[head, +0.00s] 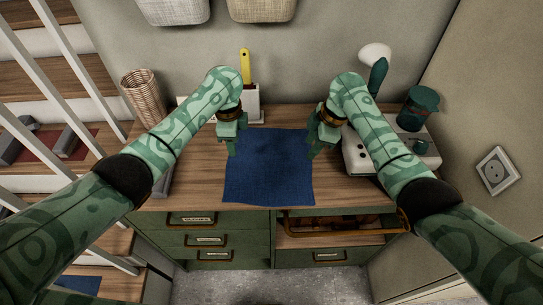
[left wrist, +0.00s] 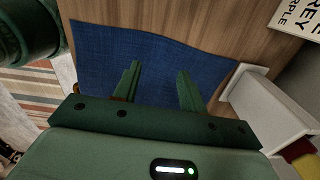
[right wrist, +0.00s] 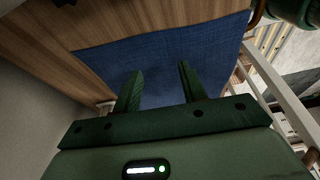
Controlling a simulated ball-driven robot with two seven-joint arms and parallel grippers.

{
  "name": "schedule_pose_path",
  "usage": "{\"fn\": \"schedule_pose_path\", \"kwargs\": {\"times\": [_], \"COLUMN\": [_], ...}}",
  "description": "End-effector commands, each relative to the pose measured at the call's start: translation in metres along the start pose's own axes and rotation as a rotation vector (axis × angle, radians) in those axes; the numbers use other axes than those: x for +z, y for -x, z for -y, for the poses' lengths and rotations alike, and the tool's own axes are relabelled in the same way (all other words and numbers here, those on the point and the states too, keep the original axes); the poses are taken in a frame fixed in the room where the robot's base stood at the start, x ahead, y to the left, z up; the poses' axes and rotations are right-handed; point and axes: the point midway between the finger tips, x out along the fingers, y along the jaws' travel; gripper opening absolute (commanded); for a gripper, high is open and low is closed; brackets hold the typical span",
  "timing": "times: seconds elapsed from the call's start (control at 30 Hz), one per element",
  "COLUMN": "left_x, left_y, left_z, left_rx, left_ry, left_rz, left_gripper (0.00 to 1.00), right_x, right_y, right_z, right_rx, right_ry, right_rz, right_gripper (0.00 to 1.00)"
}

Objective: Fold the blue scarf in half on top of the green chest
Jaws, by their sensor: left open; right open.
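The blue scarf (head: 265,180) lies flat and spread out on the wooden top of the green chest (head: 180,196). My left gripper (head: 232,150) is open over the scarf's back left part, and my right gripper (head: 312,152) is open at its back right side. In the left wrist view the scarf (left wrist: 155,62) shows behind and between the open fingers (left wrist: 158,88). In the right wrist view the scarf (right wrist: 160,60) shows likewise beyond the open fingers (right wrist: 160,88). Nothing is held in either gripper. Whether the fingertips touch the cloth I cannot tell.
A wicker basket (head: 146,95) stands back left. A white box with a yellow-handled tool (head: 246,68) is behind the scarf. A white appliance (head: 356,155) and a dark green jar (head: 417,108) stand right. Bare wood lies left of the scarf.

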Motion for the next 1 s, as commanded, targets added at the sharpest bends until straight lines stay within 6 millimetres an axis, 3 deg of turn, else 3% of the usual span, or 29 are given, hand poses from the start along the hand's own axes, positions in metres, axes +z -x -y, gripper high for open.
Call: {"fn": "schedule_pose_path", "kwargs": {"times": [0.13, 0.33, 0.83, 1.0], "left_x": [0.001, 0.0, 0.0, 0.001], "left_y": [-0.028, -0.051, -0.062, -0.06], "left_z": [-0.001, 0.0, 0.0, 0.0], "left_rx": [0.004, 0.001, 0.001, 0.001], "left_ry": [0.002, 0.001, 0.0, 0.001], "left_rz": [0.003, 0.001, 0.001, 0.001], "left_gripper": [0.42, 0.42, 0.42, 0.2], "right_x": [0.009, 0.015, 0.019, 0.018], "right_y": [-0.026, -0.049, -0.059, -0.058], "right_z": [0.001, 0.0, 0.0, 0.001], "right_rx": [-0.003, -0.001, -0.001, -0.001], "right_ry": [-0.003, -0.002, -0.001, -0.001], "right_rz": [0.002, 0.001, 0.001, 0.001], "right_gripper": [0.42, 0.42, 0.42, 0.2]}}
